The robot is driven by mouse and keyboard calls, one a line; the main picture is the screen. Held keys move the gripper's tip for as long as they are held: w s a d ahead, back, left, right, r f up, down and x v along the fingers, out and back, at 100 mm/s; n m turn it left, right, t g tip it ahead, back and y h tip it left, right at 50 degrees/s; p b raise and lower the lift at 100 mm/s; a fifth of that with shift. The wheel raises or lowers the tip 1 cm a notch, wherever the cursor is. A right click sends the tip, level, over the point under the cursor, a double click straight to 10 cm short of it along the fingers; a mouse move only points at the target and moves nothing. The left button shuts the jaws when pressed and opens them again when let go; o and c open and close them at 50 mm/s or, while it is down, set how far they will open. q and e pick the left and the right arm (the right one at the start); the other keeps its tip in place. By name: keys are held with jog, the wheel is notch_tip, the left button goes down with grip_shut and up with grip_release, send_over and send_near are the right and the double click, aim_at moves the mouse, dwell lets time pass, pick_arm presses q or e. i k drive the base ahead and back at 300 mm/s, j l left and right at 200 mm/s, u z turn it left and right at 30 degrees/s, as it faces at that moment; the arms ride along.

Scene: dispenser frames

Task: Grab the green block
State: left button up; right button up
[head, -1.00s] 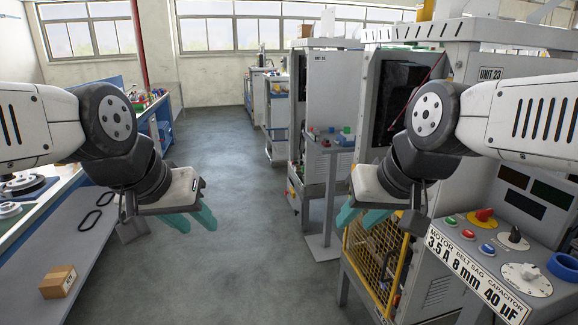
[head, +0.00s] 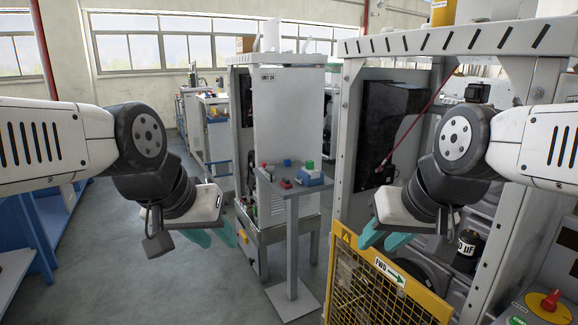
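A small green block (head: 310,165) sits at the back right of a grey pedestal stand (head: 297,208), on or just behind a blue-and-white item (head: 309,177); I cannot tell which. My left gripper (head: 211,237) has teal fingers spread apart, empty, left of the stand and lower in the picture. My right gripper (head: 384,239) also has its teal fingers apart and empty, right of the stand. Both are clear of the block and nearer to me.
Small red pieces (head: 286,184) lie on the stand top. A grey cabinet (head: 290,120) stands behind it. A yellow mesh guard (head: 385,290) and machine frame (head: 347,150) are close on the right. Grey floor (head: 190,290) is free at front left.

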aim_at(309, 164)
jog(key=i+j, duration=0.25)
jog(key=i, duration=0.3)
jog(key=i+j+z, duration=0.15)
jog(key=i, duration=0.35)
jog(key=i+j, duration=0.4)
jog(key=i, duration=0.15)
jog(key=i+j+z, duration=0.1)
jog(key=i+j, duration=0.25)
jog(key=i, duration=0.15)
